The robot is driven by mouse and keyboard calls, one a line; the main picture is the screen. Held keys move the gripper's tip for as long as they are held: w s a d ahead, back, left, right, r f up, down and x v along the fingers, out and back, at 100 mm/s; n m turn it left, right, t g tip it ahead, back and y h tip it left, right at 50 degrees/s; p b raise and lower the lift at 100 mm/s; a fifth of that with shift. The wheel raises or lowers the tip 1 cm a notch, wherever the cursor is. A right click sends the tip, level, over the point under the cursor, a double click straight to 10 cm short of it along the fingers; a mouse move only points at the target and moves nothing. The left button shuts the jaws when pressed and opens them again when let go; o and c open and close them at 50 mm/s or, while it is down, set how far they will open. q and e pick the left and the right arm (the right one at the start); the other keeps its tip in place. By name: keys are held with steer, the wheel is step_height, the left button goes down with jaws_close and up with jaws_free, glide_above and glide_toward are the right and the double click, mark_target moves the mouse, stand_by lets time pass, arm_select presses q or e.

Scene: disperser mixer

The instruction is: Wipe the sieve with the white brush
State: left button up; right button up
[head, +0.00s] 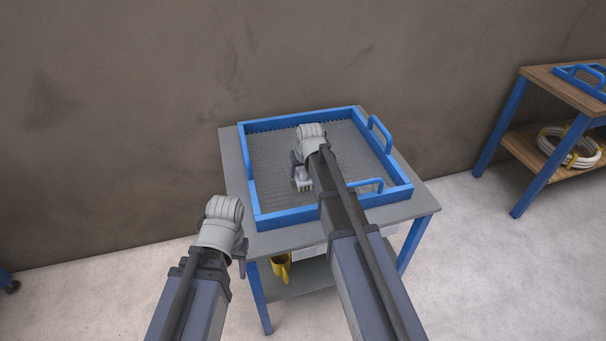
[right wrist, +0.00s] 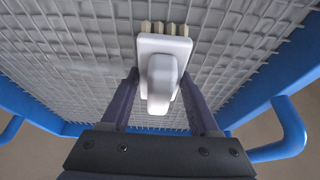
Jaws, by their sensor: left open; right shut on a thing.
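The sieve (head: 258,222) is a grey mesh in a blue frame with blue handles, lying on a small grey-topped table. My right gripper (head: 300,174) is over the left middle of the mesh. It is shut on the white brush (right wrist: 160,85), whose white handle sits between the fingers in the right wrist view. The brush's pale bristles (right wrist: 165,28) point at the mesh; I cannot tell if they touch it. The brush (head: 303,184) shows partly beside my gripper in the head view. My left gripper (head: 241,262) is open and empty, left of and in front of the table.
The grey table (head: 412,208) has blue legs and a lower shelf with a yellow object (head: 281,267). A wooden table (head: 553,84) at the right holds another blue frame (head: 580,84) and a coiled white hose (head: 568,148). A wall stands close behind.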

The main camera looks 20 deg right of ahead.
steer(key=shift+d, duration=0.15)
steer(key=shift+d, duration=1.65)
steer(key=shift+d+f, duration=0.1)
steer(key=shift+d, duration=1.65)
steer(key=shift+d, duration=0.1)
steer(key=shift+d, duration=1.6)
steer(key=shift+w, duration=0.1)
steer(key=shift+d, duration=1.7)
steer(key=shift+d, duration=0.1)
